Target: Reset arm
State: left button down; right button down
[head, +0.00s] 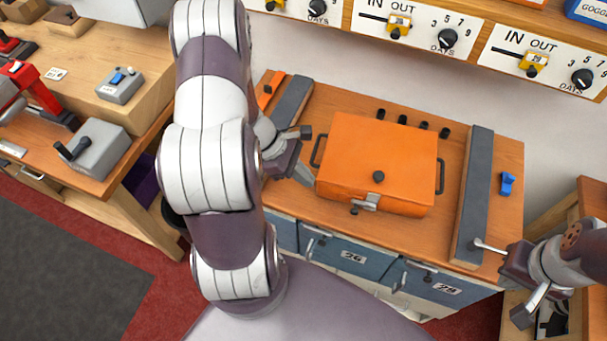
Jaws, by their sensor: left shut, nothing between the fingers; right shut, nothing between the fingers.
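My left arm (205,110) rises through the left middle of the head view and bends over the bench. My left gripper (302,133) is shut and empty, just left of the orange case (385,150). A gap from the case's left handle cannot be judged well. My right gripper (480,244) is shut and empty at the bench's right front corner, with its tip at the lower end of the right grey bar (474,190). Whether it touches the bar is unclear.
The orange case lies closed on the wooden bench (338,98). Another grey bar (292,100) lies at left, and a blue clip (507,184) at right. Blue drawers (345,257) are below. A side table with grey switch boxes (98,148) stands left. A dial shelf (470,35) runs behind.

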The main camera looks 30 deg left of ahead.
pick_arm(q)
jog(key=shift+a, duration=0.1)
dwell(0.4)
jog(key=shift+s, duration=0.1)
jog(key=s+r+m+g+y+b, duration=0.1)
jog(key=s+r+m+g+y, duration=0.15)
jog(key=s+m, duration=0.55)
jog(key=w+d+r+m+t+y+b, duration=0.1)
jog(key=w+d+r+m+y, duration=0.1)
jog(key=m, duration=0.5)
jog(key=w+d+r+m+y+b, duration=0.1)
jog(key=w+d+r+m+y, duration=0.1)
jog(key=d+r+m, duration=0.2)
jog(key=d+m, duration=0.1)
jog(key=m, duration=0.1)
jog(key=shift+w+d+m+t, duration=0.35)
jog(key=shift+w+d+m, duration=0.05)
jog(key=shift+d+r+y, duration=0.1)
jog(key=shift+y, duration=0.15)
